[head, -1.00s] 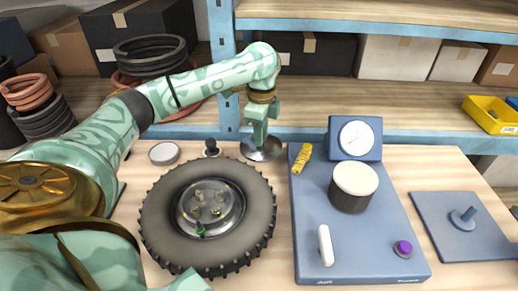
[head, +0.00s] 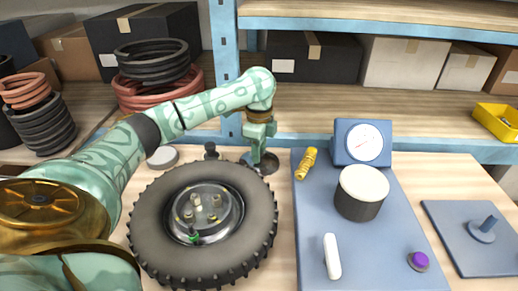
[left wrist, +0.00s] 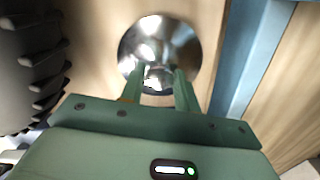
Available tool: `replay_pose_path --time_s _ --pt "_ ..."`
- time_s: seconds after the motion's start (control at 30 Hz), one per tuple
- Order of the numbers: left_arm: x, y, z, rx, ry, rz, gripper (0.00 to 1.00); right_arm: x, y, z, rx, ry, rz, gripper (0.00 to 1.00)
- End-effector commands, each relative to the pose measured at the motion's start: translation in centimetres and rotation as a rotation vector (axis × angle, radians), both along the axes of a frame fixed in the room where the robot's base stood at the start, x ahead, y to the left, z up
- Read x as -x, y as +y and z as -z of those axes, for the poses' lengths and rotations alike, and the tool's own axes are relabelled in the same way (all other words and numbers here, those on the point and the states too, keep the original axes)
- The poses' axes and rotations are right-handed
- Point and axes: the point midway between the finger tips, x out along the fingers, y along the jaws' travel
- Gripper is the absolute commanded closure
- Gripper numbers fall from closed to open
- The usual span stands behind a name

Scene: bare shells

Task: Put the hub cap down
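The hub cap (head: 270,165) is a shiny round metal disc behind the wheel, at the wheel's upper right in the head view. My left gripper (head: 257,158) is above it with its fingers pointing down. I cannot tell whether the cap touches the bench. The wheel's edge hides part of it in the head view. My right gripper is not in view.
The black-tyred wheel (head: 147,222) lies flat in front of the hub cap. A blue board (head: 312,250) with a gauge (head: 364,143), a cylinder (head: 361,193) and a yellow coiled item (head: 306,163) is close on the right. A shelf upright (head: 223,55) stands behind.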

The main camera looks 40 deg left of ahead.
Motion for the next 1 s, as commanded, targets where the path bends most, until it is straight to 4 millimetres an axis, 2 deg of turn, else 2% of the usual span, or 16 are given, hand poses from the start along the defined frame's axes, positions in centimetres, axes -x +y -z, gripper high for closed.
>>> replay_pose_path --time_s 0.37,0.47,0.8,1.0 --pt "0.0 0.0 -0.1 0.000 -0.001 0.000 0.51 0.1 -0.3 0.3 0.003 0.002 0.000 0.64" --pt "0.0 0.0 -1.7 -0.001 -0.003 0.000 0.51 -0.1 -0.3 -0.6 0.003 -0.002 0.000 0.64" --pt "0.0 0.0 -9.8 -0.001 -0.004 0.000 0.51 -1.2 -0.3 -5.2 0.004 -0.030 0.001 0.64" --pt "0.0 -0.1 -12.1 0.001 -0.001 -0.001 0.51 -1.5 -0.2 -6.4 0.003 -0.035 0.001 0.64"
